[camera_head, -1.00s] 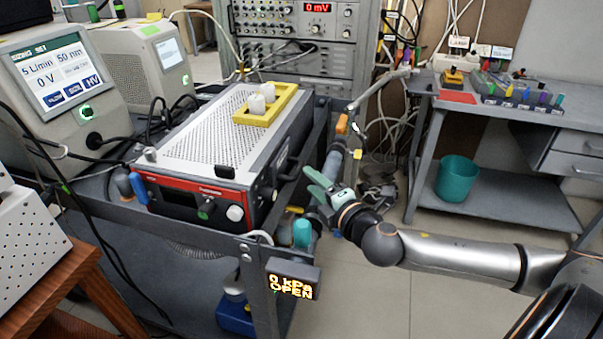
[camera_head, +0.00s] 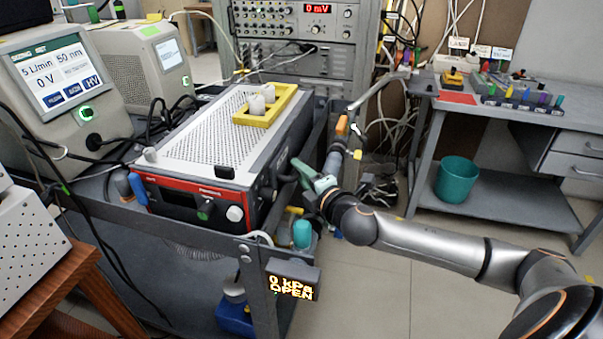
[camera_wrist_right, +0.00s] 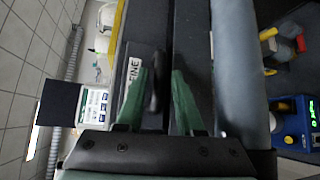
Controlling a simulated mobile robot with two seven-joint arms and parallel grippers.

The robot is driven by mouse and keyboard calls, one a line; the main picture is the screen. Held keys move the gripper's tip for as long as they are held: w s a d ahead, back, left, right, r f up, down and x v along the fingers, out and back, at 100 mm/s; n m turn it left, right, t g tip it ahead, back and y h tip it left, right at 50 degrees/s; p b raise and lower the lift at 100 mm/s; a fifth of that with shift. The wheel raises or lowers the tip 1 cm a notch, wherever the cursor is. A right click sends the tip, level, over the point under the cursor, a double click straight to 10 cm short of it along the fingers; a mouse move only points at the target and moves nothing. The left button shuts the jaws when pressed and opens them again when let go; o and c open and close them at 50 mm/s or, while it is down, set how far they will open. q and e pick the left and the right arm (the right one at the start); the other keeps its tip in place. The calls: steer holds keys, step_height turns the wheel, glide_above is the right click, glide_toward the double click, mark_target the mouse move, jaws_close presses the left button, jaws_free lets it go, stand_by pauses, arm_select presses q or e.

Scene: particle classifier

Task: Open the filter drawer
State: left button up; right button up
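The red-fronted instrument (camera_head: 195,190) with a perforated top stands on the dark cart. A black handle (camera_wrist_right: 157,82) is on its side, beside a label reading "FINE" (camera_wrist_right: 132,72); I cannot tell for certain that this is the filter drawer. My right gripper (camera_head: 301,176) is at the instrument's right side. In the right wrist view its green fingers (camera_wrist_right: 160,73) are apart, with the black handle between them. Contact is not clear. The handle is largely hidden in the head view. My left gripper is not in view.
A yellow tray (camera_head: 244,119) with white pieces sits on the instrument. A pipe with an orange lever (camera_head: 341,126) rises right of my gripper. A display reading "0 kPa OPEN" (camera_head: 311,274) hangs at the cart's front corner. The floor (camera_head: 390,285) before the cart is clear.

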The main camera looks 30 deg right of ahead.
jaws_close()
stand_by(1.1)
